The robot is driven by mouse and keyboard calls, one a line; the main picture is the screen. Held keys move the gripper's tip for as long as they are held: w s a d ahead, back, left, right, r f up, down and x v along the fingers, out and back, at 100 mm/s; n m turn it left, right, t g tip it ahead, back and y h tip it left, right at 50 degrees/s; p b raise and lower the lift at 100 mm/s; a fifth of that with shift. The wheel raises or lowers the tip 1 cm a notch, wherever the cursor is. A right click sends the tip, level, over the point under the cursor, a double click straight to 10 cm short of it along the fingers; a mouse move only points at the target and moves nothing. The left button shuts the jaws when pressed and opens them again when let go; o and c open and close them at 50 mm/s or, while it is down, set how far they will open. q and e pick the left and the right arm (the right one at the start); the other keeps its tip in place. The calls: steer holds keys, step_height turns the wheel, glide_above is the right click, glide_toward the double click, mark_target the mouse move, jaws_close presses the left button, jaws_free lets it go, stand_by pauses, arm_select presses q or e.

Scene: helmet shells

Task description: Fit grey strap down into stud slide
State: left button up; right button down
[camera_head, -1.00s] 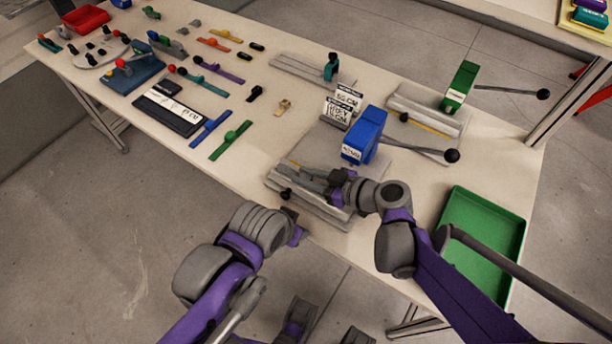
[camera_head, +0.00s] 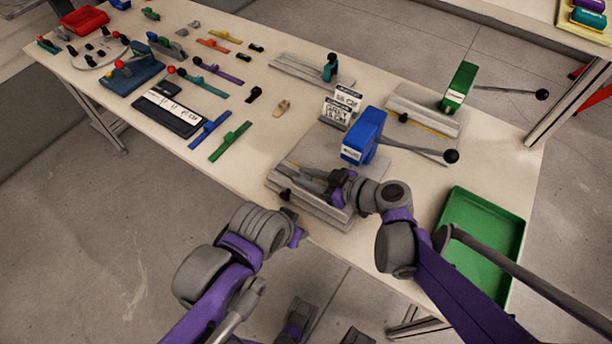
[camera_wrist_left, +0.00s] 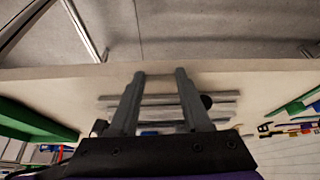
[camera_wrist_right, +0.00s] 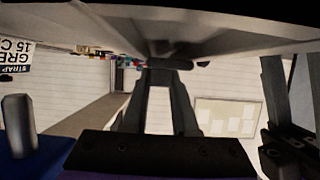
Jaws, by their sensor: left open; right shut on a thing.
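My right gripper (camera_head: 306,174) is low over a grey metal fixture (camera_head: 338,217) with a black knob (camera_head: 286,194), which I take to be the stud slide. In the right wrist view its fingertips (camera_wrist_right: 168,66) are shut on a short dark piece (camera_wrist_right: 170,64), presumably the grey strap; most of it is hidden. I cannot tell whether the piece touches the fixture. My left gripper is open and empty in the left wrist view (camera_wrist_left: 161,75), its fingers apart in front of the grey rails (camera_wrist_left: 218,97). In the head view the left arm hides its fingers.
A blue block with a black-knobbed lever (camera_head: 363,137) stands just behind the fixture, near white label cards (camera_head: 340,105). A green lever block (camera_head: 460,87) is farther back. A green tray (camera_head: 484,235) lies at the right. Several coloured straps (camera_head: 230,140) lie on the left half of the table.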

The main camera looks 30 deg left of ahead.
steer(key=shift+s+f+b, duration=0.2)
steer(key=shift+f+b, duration=0.25)
steer(key=shift+f, duration=0.05)
stand_by(0.7)
steer(key=shift+r, duration=0.15)
steer(key=shift+r, duration=0.15)
steer(key=shift+r+p, duration=0.1)
steer(key=shift+p, duration=0.2)
